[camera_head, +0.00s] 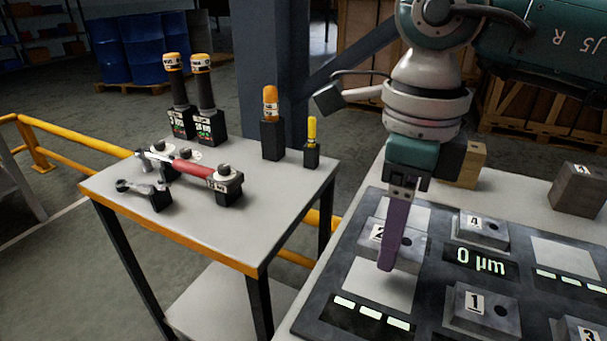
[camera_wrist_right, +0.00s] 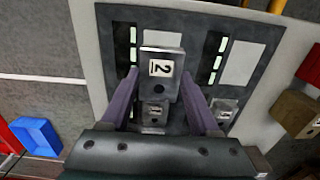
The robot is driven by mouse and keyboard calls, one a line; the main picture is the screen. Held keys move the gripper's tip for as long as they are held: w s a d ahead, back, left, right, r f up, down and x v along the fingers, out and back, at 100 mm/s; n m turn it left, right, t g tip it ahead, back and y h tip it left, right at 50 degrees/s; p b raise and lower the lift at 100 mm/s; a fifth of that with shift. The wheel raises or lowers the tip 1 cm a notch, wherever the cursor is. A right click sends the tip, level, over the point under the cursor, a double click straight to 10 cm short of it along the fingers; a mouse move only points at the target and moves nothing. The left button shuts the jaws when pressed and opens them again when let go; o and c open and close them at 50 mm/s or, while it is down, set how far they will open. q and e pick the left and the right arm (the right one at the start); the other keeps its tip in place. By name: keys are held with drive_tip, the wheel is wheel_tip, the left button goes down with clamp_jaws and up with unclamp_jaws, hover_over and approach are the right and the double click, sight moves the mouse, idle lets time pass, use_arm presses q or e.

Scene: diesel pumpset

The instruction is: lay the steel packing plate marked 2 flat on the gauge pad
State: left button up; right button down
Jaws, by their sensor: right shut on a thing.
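The steel packing plate marked 2 (camera_head: 410,245) is between the purple fingers of my right gripper (camera_head: 390,262), which is shut on it. In the head view one finger covers part of the plate. In the right wrist view the plate (camera_wrist_right: 161,72) shows its number and a dark hole, with a finger of my gripper (camera_wrist_right: 159,80) on each side. The plate is by a pale square pad (camera_head: 378,287) on the dark gauge panel (camera_head: 325,310). I cannot tell the gap under it. A display (camera_head: 481,262) reads 0 µm. My left gripper is not in view.
Plates marked 4 (camera_head: 481,230), 1 (camera_head: 480,310) and 3 (camera_head: 580,333) sit on the panel. Another pale pad (camera_head: 562,254) is bare at right. A tool table (camera_head: 270,215) stands left.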

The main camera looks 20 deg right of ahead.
sight(381, 283)
drive_tip(key=shift+f+b, duration=2)
drive_tip(key=shift+f, duration=0.3)
drive_tip(key=shift+f+b, duration=0.2)
drive_tip(key=shift+b, duration=0.1)
drive_tip(key=shift+f+b, duration=0.35)
drive_tip(key=shift+f, duration=0.05)
drive_tip(key=shift+f, duration=0.1)
drive_tip(key=shift+c, duration=0.2)
unclamp_jaws()
